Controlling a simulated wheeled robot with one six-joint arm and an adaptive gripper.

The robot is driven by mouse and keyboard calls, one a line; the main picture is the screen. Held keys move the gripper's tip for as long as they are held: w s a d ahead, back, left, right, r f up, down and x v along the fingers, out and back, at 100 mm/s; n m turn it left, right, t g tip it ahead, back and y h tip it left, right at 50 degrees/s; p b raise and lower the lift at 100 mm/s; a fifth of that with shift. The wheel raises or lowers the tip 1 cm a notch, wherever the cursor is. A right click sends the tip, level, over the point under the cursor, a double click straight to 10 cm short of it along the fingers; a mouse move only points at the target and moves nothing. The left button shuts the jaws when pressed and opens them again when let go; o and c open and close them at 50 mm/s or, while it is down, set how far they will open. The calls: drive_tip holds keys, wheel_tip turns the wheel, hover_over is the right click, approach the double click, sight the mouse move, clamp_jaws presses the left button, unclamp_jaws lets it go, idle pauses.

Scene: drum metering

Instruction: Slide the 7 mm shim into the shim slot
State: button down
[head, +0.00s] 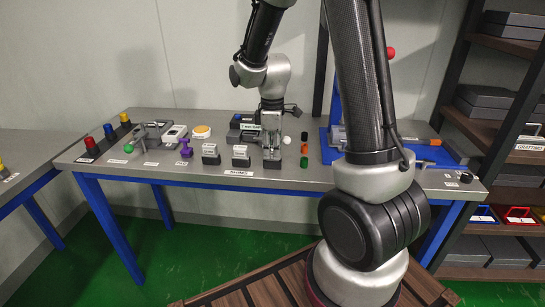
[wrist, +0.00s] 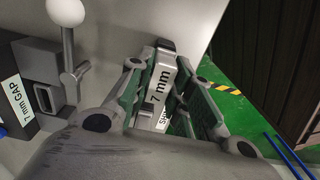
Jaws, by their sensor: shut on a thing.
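My gripper (head: 271,148) points down over the front of the table and is shut on the 7 mm shim. In the wrist view the shim (wrist: 158,84) is a light plate marked "7 mm" between the two fingers (wrist: 163,98). I cannot tell whether its lower end still sits in the dark stand (head: 272,164) beneath. The fixture labelled "7 mm GAP" (wrist: 45,95) stands to the left in the wrist view, apart from the shim, with a dark rectangular opening. In the head view a dark fixture (head: 240,127) stands behind and left of my gripper.
Two other shims in dark stands (head: 210,155) (head: 241,157) stand left of my gripper. A white-knobbed lever (wrist: 67,22) rises by the fixture. A blue tray (head: 440,155) is farther right, partly behind my arm.

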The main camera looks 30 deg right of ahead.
sight(272, 147)
drive_tip(key=shift+r, duration=1.8)
drive_tip(key=shift+r, duration=0.1)
drive_tip(key=shift+r, duration=1.95)
